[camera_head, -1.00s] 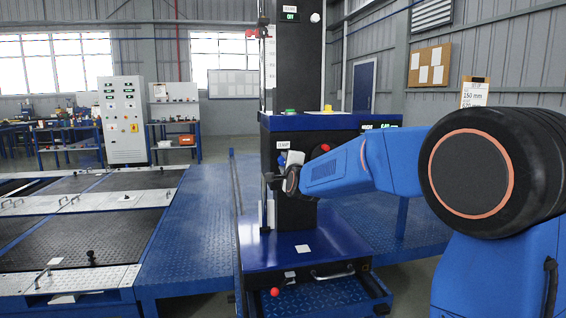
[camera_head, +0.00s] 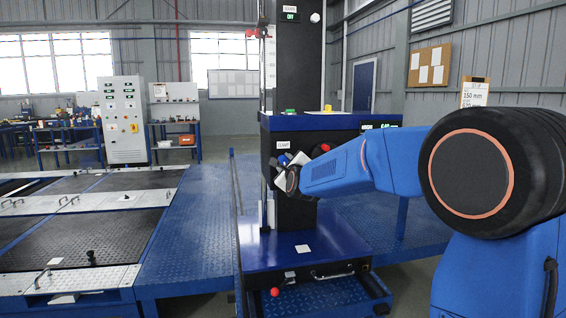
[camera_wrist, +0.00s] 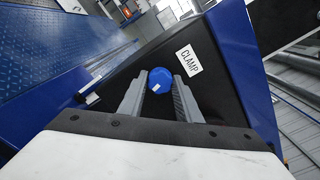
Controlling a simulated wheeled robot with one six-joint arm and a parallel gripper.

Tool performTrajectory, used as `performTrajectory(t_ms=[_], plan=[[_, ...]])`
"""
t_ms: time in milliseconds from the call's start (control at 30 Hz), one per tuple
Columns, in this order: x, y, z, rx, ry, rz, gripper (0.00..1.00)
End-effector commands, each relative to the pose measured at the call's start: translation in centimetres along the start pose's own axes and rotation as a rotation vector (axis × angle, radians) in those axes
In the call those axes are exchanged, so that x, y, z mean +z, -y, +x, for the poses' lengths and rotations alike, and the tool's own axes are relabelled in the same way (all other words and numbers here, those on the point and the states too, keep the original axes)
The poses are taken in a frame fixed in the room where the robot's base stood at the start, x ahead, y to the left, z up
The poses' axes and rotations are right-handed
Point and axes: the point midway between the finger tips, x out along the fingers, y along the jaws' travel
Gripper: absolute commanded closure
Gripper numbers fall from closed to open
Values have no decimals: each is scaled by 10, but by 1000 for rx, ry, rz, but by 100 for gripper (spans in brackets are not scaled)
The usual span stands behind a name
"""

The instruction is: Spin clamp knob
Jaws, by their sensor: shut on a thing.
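The clamp knob (camera_wrist: 160,80) is round and blue with a small white mark. It sits on a black panel beside a white CLAMP label (camera_wrist: 188,61) in the wrist view. My gripper (camera_wrist: 160,88) is shut on the knob, one grey finger on each side of it. In the head view my gripper (camera_head: 283,168) meets the front of the tester column just below the CLAMP label (camera_head: 291,144). There the knob is small and partly hidden by the gripper.
The tester's blue base (camera_head: 300,250) has a drawer handle and a red ball knob (camera_head: 275,292) low at the front. A red button (camera_head: 325,147) is right of the label. Blue tread-plate platforms (camera_head: 195,225) flank the tester. A grey cabinet (camera_head: 123,120) stands behind.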

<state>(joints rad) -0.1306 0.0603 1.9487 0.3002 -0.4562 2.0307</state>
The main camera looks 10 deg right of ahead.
Motion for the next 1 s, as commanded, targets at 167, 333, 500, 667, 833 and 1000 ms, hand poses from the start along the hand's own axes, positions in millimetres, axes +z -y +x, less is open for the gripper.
performTrajectory(t_ms=[167,333,500,667,833,1000], plan=[[0,0,0,1,-1,141,62],[0,0,0,0,0,137,38],[0,0,0,0,0,136,38],[0,0,-5,0,0,135,38],[0,0,-16,0,0,134,38],[0,0,-27,0,1,134,38]])
